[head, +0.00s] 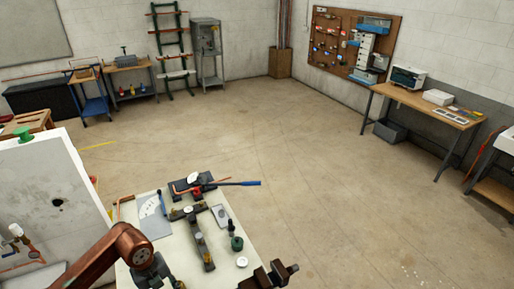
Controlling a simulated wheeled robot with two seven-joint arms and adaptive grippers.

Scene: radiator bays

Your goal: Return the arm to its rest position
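My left arm (122,243), copper-brown, comes in from the lower left over the near left part of a pale work table (128,213). Its grey wrist points down toward the bottom edge of the head view. My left gripper (170,282) is mostly cut off by that edge, so its fingers and anything between them cannot be made out. My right arm and gripper do not show.
The table holds a pipe bender with a blue handle (247,183), a long dark tool (202,245), a green-based item (236,243) and a dark vise (268,276). A white wall panel (45,190) stands left. Open floor lies beyond; a bench (425,101) stands right.

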